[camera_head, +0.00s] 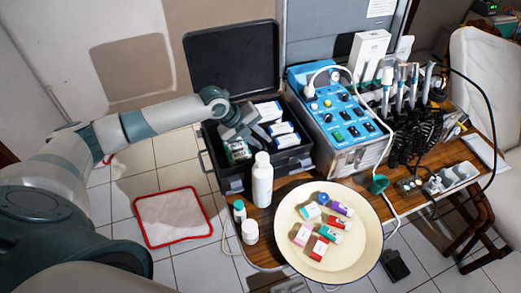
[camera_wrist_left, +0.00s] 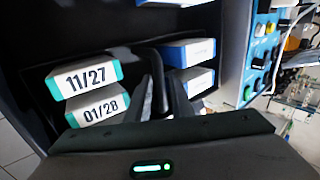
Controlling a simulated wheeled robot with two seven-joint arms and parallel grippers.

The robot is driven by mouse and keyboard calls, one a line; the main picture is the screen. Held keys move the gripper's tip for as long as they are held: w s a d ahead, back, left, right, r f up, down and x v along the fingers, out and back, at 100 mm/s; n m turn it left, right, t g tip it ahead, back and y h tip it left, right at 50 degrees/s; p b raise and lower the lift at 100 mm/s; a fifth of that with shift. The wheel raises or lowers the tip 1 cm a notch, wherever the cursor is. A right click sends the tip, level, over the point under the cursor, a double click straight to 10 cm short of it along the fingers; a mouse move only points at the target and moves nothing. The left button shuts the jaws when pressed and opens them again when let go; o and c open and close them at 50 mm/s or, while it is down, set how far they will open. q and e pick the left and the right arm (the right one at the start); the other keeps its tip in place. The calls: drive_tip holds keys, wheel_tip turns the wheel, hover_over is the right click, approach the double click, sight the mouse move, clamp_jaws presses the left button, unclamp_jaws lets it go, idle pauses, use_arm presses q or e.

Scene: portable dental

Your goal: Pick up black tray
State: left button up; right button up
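A black tray with a raised dark bar (camera_wrist_left: 157,60) along its middle shows in the left wrist view. It sits inside the open black case (camera_head: 293,158) and holds small boxes on both sides of the bar. My left gripper (camera_head: 243,135) reaches down into the case from above. In the left wrist view, its two fingers (camera_wrist_left: 164,95) stand close together, one on each side of the bar. Whether they press on it cannot be seen. White-and-teal boxes marked 11/27 (camera_wrist_left: 84,77) and 01/28 (camera_wrist_left: 98,106) lie left of the fingers. My right gripper is not in view.
White-and-blue boxes (camera_wrist_left: 190,52) lie right of the fingers. A white bottle (camera_head: 262,182) stands close in front of the case. A blue control unit (camera_head: 335,110) stands to its right. A cream plate (camera_head: 345,262) with several small boxes is in front. The case lid (camera_head: 232,60) stands open behind.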

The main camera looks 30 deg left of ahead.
use_arm(q)
clamp_jaws()
drive_tip(key=shift+r, duration=0.1)
drive_tip(key=shift+w+r, duration=0.1)
drive_tip(key=shift+r, duration=0.35)
wheel_tip(320, 180, up, 8)
drive_tip(key=b, duration=0.2)
drive_tip(key=shift+r+b, duration=0.15)
drive_tip(key=shift+b, duration=0.2)
drive_tip(key=shift+r, duration=0.4)
